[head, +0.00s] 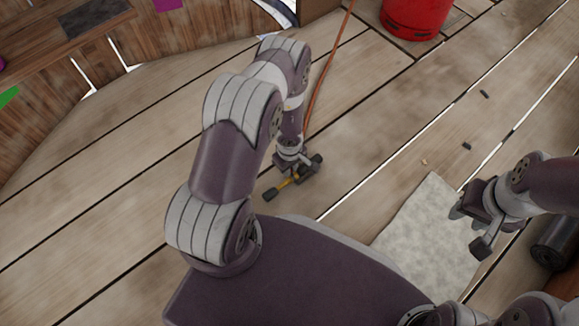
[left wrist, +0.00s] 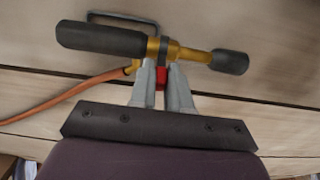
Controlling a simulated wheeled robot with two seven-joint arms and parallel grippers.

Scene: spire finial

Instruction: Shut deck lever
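The deck lever (head: 288,183) is a yellow fitting with dark ends low on the wooden deck. In the left wrist view its yellow body (left wrist: 190,53) lies crosswise, with a thick black grip at left and a black knob at right. An orange hose joins it. My left gripper (left wrist: 161,76) reaches down to it, its pale fingers close together on a small red part under the yellow body; the fingertips are partly hidden behind the fitting. My right gripper (head: 476,224) is at the right, fingers apart and empty, well away from the lever.
A red bucket-like container (head: 415,18) stands at the back right. A pale cloth or mat (head: 430,225) lies by my right gripper. A dark cylinder (head: 555,243) is at the right edge. Small dark bits lie on the planks. A wooden wall (head: 150,40) curves along the upper left.

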